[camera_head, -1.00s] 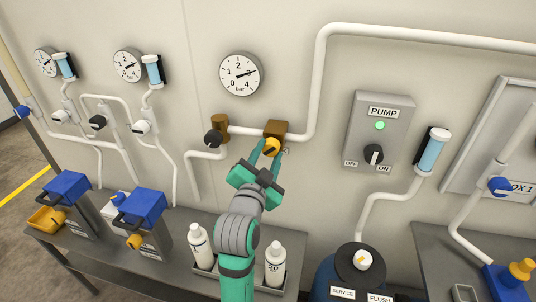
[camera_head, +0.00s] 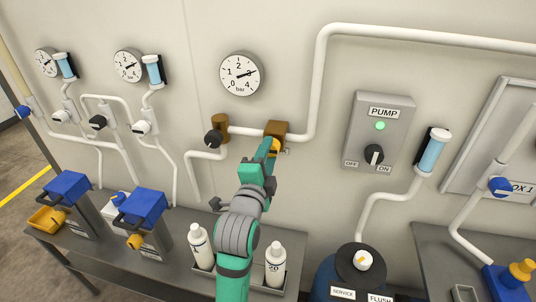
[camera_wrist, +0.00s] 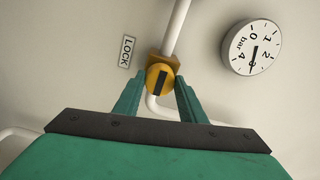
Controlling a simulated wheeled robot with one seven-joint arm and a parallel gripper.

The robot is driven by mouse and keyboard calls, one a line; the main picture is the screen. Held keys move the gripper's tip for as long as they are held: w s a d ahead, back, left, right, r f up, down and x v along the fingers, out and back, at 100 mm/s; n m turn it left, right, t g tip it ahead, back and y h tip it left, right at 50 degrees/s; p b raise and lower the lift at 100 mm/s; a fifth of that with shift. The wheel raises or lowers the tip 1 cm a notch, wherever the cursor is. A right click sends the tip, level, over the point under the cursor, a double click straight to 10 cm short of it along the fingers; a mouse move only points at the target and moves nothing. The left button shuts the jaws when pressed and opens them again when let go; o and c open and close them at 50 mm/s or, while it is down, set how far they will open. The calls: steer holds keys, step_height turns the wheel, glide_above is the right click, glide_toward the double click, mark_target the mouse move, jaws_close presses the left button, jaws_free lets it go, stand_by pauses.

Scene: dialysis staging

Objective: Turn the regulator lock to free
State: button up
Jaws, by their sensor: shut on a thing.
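The regulator lock is a yellow round knob (camera_wrist: 154,74) with a dark bar across its face, set on a brown block (camera_head: 279,129) on the white wall pipe. In the wrist view the bar runs nearly up and down the picture, and a LOCK label (camera_wrist: 127,52) lies to its left. My gripper (camera_wrist: 158,84) is shut on the knob, one green finger on each side. In the head view my gripper (camera_head: 271,149) hides most of the knob, leaving a yellow sliver at its edge.
A brown valve with a black knob (camera_head: 213,138) sits just left on the same pipe. A pressure gauge (camera_head: 240,74) hangs above. The pump box (camera_head: 379,140) with a green light is to the right. Two white bottles (camera_head: 200,246) stand on the shelf below.

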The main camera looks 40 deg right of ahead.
steer(key=shift+d+m, duration=0.1)
steer(key=shift+m, duration=0.2)
steer(key=o, duration=1.1)
steer(key=shift+c, duration=0.2)
steer(key=v, duration=1.1)
steer(key=shift+w+f, duration=0.15)
